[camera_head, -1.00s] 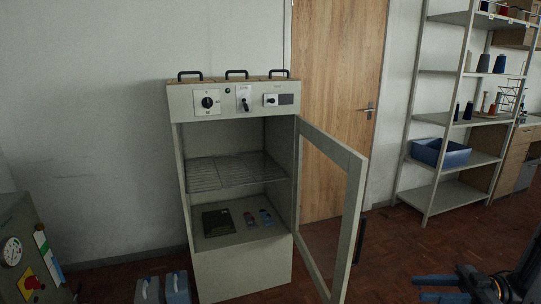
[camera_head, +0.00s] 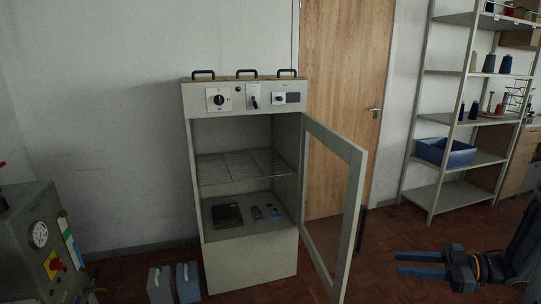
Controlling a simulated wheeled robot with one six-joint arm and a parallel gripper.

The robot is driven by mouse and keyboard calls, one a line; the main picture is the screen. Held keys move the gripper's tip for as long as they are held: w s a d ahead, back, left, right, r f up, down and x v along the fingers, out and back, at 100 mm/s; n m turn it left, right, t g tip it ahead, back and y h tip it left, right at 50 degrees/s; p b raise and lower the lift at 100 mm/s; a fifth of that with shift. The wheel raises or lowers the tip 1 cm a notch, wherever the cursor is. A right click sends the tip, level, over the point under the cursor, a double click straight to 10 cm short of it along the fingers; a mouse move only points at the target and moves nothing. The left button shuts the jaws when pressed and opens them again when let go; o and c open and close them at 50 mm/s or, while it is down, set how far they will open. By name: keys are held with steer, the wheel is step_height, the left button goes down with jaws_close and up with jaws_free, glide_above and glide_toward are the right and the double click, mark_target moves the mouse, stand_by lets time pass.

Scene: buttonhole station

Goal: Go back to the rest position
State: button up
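My gripper (camera_head: 420,265) is at the lower right, low in front of the cabinet and to the right of its door. Its two blue fingers point left and stand apart with nothing between them. The grey cabinet (camera_head: 250,265) stands left of centre with its glazed door (camera_head: 352,205) swung open to the right. Inside are a wire shelf (camera_head: 240,166) and, on the floor below it, a dark flat item (camera_head: 227,214) and two small items, one reddish (camera_head: 257,213) and one blue (camera_head: 274,211).
A shelving rack (camera_head: 436,190) with a blue bin (camera_head: 446,152) and thread cones stands at the right. A machine (camera_head: 30,240) with a gauge stands at the lower left. A wooden door (camera_head: 340,70) is behind.

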steer(key=w+a+r+m+t+h, duration=0.2)
steer(key=w+r+m+h, duration=0.15)
steer(key=w+h, duration=0.3)
steer(key=w+a+r+m+t+h, duration=0.2)
steer(key=w+a+r+m+h, duration=0.15)
steer(key=w+h, duration=0.35)
steer(key=s+a+m+g, duration=0.3)
steer(key=s+a, duration=0.4)
steer(key=s, duration=0.7)
steer(key=s+a+m+g+h, duration=0.1)
steer(key=s+a+m+g, duration=0.3)
steer(key=s, duration=1)
steer(key=a+g, duration=0.2)
steer(key=shift+s+a+f+m, duration=0.25)
steer(key=shift+s+a+m, duration=0.05)
steer(key=shift+s+a, duration=0.1)
